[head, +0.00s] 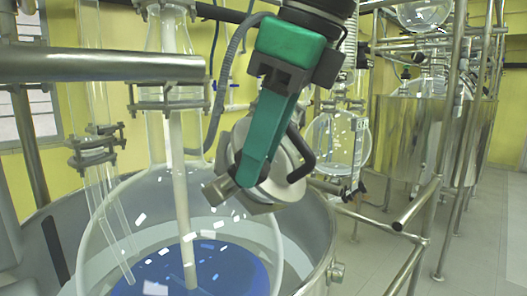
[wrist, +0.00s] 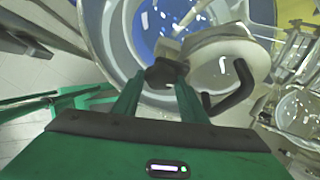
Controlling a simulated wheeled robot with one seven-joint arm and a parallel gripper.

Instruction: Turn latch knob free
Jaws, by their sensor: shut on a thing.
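The latch knob (wrist: 166,72) is a small dark piece between my green fingertips in the wrist view, at the edge of a round pale metal cover (wrist: 222,60). In the head view my green gripper (head: 240,185) reaches down to the front of the same round metal part (head: 275,178), which has a black curved handle (head: 303,155). A metal cylindrical end (head: 217,191) sticks out to the left by the fingertips. My fingers are shut on the knob, and they hide part of it. I cannot tell how far it is turned.
A large glass flask (head: 110,215) with blue contents stands in a steel vessel (head: 325,235) below and left. A thick metal pipe (head: 100,65) crosses at upper left. Metal rails (head: 425,235) and steel tanks (head: 405,130) stand right.

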